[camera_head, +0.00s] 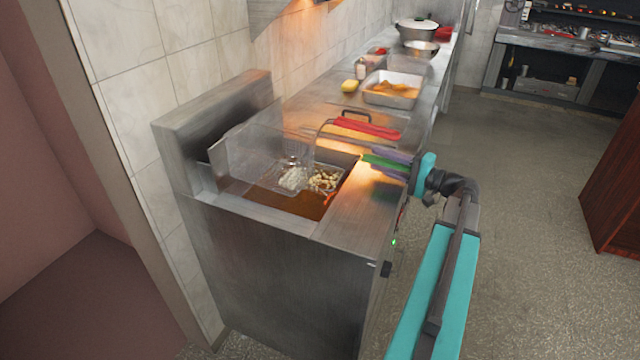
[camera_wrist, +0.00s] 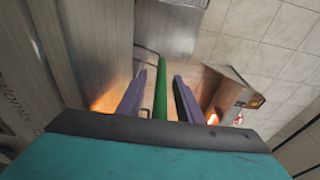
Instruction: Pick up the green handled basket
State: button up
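The green handle (camera_head: 384,164) sticks out over the right edge of the fryer. Wire baskets with pale food pieces (camera_head: 323,180) sit in the fryer's oil; which one joins the green handle is hard to tell. My gripper (camera_head: 389,163) is at the handle, with its purple fingers on either side of it. In the wrist view, the green handle (camera_wrist: 160,98) runs between the two fingers (camera_wrist: 160,76), with a visible gap on each side. The gripper is open around the handle. The handle's near end is hidden by the gripper body.
A red handle (camera_head: 366,129) and a yellow handle (camera_head: 360,136) lie just behind the green one. The fryer (camera_head: 290,275) stands against a tiled wall. A tray of food (camera_head: 392,98) and a yellow item (camera_head: 350,86) are farther along the counter.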

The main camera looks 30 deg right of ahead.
dwell(0.5)
grip_shut()
jog(key=shift+r, duration=0.15)
notch_tip(320, 180, up, 28)
jog(key=b, duration=0.2)
dwell(1.1)
dwell(0.6)
